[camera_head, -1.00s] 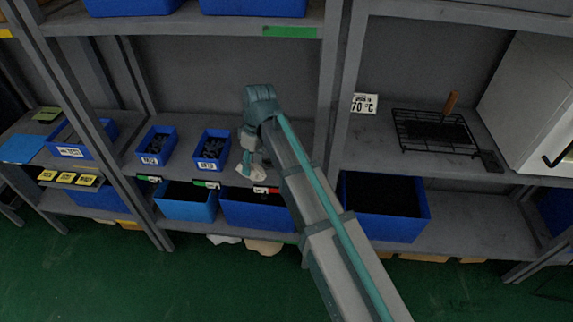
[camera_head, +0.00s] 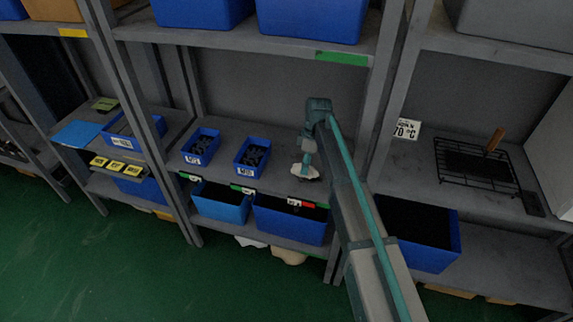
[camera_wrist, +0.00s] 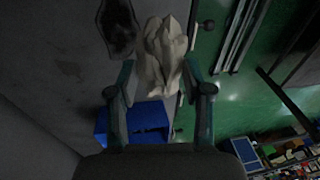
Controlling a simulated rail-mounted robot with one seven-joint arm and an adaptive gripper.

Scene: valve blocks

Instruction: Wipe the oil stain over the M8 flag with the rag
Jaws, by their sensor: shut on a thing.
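My gripper (camera_head: 306,166) is shut on a crumpled whitish rag (camera_wrist: 163,58), which hangs between the fingers in the wrist view. In the head view the rag (camera_head: 303,173) is over the right part of the middle shelf, near its front edge. I cannot tell whether it touches the shelf. A dark, blotchy oil stain (camera_wrist: 117,28) lies just left of the rag in the wrist view. Small flags sit along the shelf edge: a red one (camera_head: 308,204) below the rag and a green one (camera_head: 236,187) further left. Their lettering is too small to read.
Two blue bins of dark parts (camera_head: 201,147) (camera_head: 252,157) stand left on the same shelf. Larger blue bins (camera_head: 223,207) (camera_head: 291,224) stand below. A shelf upright (camera_head: 397,110) is to the right, with a wire rack (camera_head: 480,165) beyond it.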

